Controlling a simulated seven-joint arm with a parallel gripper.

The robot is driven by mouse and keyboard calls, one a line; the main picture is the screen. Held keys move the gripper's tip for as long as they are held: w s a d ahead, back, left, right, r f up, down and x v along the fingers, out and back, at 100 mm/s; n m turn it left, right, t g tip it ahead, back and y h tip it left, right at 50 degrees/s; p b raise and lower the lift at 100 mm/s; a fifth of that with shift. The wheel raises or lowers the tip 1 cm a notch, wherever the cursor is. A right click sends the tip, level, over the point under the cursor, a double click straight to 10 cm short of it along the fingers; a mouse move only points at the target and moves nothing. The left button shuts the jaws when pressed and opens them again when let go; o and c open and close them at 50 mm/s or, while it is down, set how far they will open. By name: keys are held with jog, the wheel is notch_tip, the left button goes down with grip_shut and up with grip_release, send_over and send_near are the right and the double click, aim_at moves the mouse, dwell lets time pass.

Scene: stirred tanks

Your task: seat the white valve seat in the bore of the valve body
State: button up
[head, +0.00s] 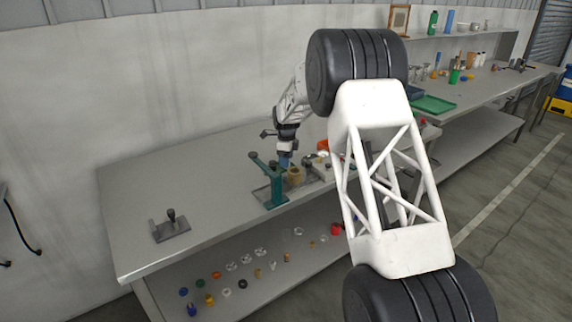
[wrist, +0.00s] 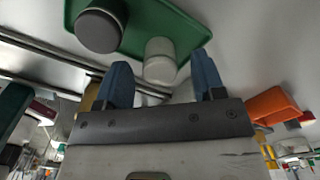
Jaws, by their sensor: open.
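My gripper (head: 284,163) points down over the bench, close beside the tan valve body (head: 295,177) and behind the green stand with dark knobs (head: 270,182). In the wrist view its two blue fingers (wrist: 162,62) are spread apart. A short pale cylinder (wrist: 160,66) shows between and beyond the fingertips, in front of a green plate (wrist: 150,30); I cannot tell if it is the white valve seat. No contact with the fingers is visible. A tan part (wrist: 92,94) is mostly hidden behind the left finger. The bore of the valve body cannot be made out.
A dark cylinder (wrist: 99,27) stands beside the pale one. An orange block (wrist: 274,105) lies right of the fingers. A grey fixture (head: 171,225) sits on the left bench, with clear bench top around it. Several small parts lie on the lower shelf (head: 262,282).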

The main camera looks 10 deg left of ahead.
jog(key=shift+c, duration=0.2)
jog(key=c, duration=1)
jog(key=shift+r, duration=0.15)
jog(key=shift+r, duration=4.9)
